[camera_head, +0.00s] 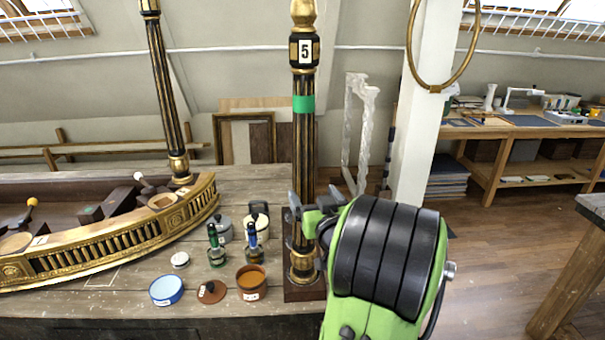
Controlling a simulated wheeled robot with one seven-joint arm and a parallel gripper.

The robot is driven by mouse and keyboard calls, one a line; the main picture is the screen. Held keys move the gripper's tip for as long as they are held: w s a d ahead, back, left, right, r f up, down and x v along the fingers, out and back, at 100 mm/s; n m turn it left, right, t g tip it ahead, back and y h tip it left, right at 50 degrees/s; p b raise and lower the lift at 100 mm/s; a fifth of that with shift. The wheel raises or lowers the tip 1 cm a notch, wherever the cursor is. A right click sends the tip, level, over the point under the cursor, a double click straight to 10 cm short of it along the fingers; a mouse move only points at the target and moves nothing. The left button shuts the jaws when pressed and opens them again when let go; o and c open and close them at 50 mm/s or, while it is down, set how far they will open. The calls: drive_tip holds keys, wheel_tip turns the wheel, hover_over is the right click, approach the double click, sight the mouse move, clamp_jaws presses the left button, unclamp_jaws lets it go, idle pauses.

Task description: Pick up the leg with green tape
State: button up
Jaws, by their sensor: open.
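The leg with green tape (304,130) stands upright at the right end of the workbench. It is dark and fluted with gilt ends, a label "5" near the top and a green band below it. Its foot rests on or in a dark wooden block (305,290). My gripper (298,205) is open at the leg's lower part, well below the green tape. My green and black arm hides part of the leg's right side. I cannot tell whether the fingers touch the leg or stand in front of it.
A gilt console frame (120,235) with another upright leg (165,90) fills the bench's left. Small jars, a blue dish (166,290), a brown pot (251,283) and green and blue bottles (216,247) stand left of the leg. A white post (425,110) rises behind my arm.

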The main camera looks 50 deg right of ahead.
sight(307, 148)
drive_tip(key=p+x, duration=0.2)
drive_tip(key=x, duration=0.1)
drive_tip(key=p+x, duration=0.2)
drive_tip(key=x, duration=0.1)
drive_tip(key=shift+w+a+r, duration=0.2)
drive_tip(key=shift+w+a, duration=0.05)
drive_tip(key=shift+w+d+f, duration=0.15)
drive_tip(key=shift+w+d, duration=0.05)
drive_tip(key=shift+s+a, duration=0.1)
drive_tip(key=shift+c, duration=1.3)
drive_tip(key=c, duration=0.9)
wheel_tip(307, 148, up, 10)
drive_tip(key=shift+r+p, duration=0.1)
drive_tip(key=shift+p, duration=1)
